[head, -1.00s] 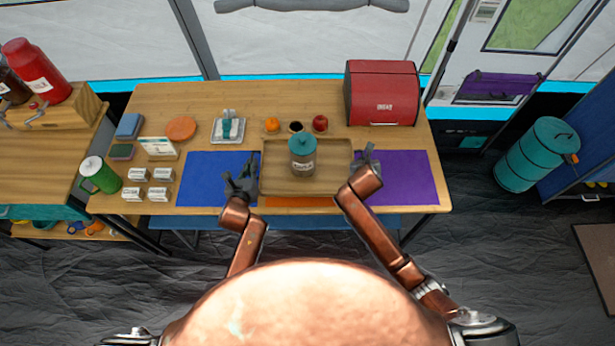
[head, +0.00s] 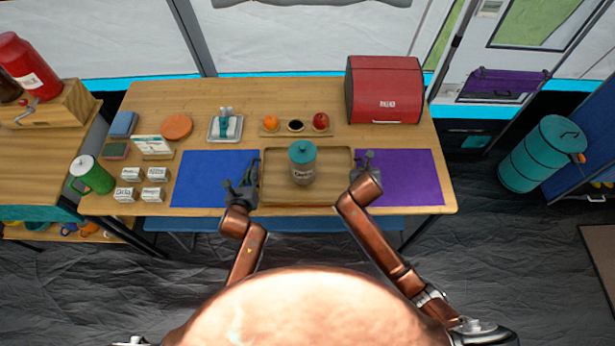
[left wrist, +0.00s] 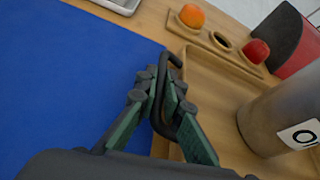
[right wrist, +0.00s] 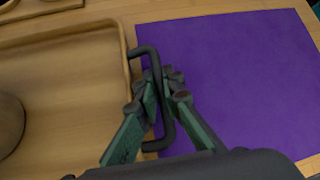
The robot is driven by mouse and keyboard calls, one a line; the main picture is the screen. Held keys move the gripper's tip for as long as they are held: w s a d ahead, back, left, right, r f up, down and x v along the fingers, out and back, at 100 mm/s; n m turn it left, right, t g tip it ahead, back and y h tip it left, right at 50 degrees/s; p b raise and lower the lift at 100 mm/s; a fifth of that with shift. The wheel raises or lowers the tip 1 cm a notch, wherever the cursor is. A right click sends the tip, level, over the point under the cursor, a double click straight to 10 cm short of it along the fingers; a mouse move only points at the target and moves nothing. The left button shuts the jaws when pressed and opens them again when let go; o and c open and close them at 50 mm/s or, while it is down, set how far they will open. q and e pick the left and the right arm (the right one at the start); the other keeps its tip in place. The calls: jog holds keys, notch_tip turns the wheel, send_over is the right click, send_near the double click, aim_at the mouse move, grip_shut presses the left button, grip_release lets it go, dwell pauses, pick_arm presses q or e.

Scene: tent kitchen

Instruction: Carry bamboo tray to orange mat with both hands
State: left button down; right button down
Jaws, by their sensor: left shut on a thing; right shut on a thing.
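The bamboo tray (head: 328,187) lies level between the blue and purple mats, over the spot at the middle front of the table. A grey canister with a teal lid (head: 302,165) stands upright on it. My left gripper (head: 245,186) is shut on the dark handle at the tray's left side, and the handle also shows in the left wrist view (left wrist: 172,60). My right gripper (head: 368,164) is shut on the right handle, which shows in the right wrist view (right wrist: 146,52). The orange mat is hidden now; I cannot tell whether the tray touches down.
The blue mat (head: 205,178) lies left of the tray and the purple mat (head: 410,178) right. Behind is a wooden holder with an orange (head: 270,122) and an apple (head: 320,121). A red bread box (head: 384,92) stands back right. Several small labelled boxes (head: 131,174) stand left.

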pick_arm(q)
jog(key=shift+f, duration=0.35)
pick_arm(e)
jog(key=shift+f, duration=0.4)
pick_arm(q)
jog(key=c, duration=2.1)
grip_release()
jog(key=shift+r, duration=0.15)
pick_arm(e)
jog(key=c, duration=2.1)
grip_release()
jog(key=shift+r, duration=0.15)
pick_arm(q)
jog(key=shift+s, duration=0.1)
jog(key=v, duration=0.7)
jog(key=shift+s, duration=0.1)
jog(key=shift+s+r, duration=0.2)
jog(key=shift+s, duration=0.05)
pick_arm(e)
jog(key=shift+s+a+r, duration=0.1)
jog(key=shift+s, duration=0.05)
jog(key=v, duration=1.1)
jog(key=shift+s+r, duration=0.3)
